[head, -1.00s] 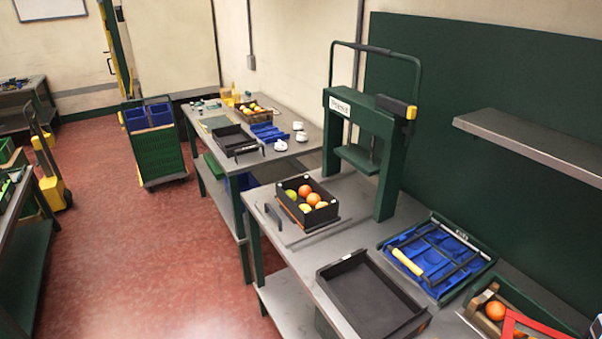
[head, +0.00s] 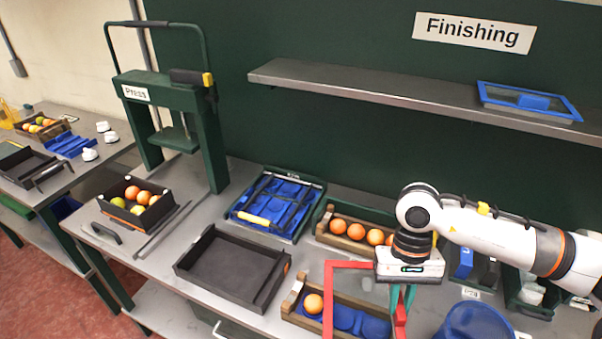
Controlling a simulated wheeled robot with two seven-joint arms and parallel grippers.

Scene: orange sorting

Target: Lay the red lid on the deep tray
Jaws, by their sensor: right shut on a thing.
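The red lid (head: 330,292) is a red frame around a see-through middle, low in the head view. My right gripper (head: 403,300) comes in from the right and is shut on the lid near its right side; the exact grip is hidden. Through the frame I see part of a wooden crate with an orange and blue cups; I cannot tell how high the lid is above it. An empty black tray (head: 194,274) stands left of the lid. A smaller black box (head: 146,222) holding several fruits is farther left. I cannot tell which is the deep tray. My left gripper is not in view.
A blue tray with a dark frame and yellow handle (head: 254,219) lies behind the black tray. A wooden crate of oranges (head: 339,241) is behind the lid. A green press (head: 158,88) stands at left. A blue-framed lid (head: 553,113) lies on the shelf (head: 390,93). A blue bin (head: 476,325) stands at lower right.

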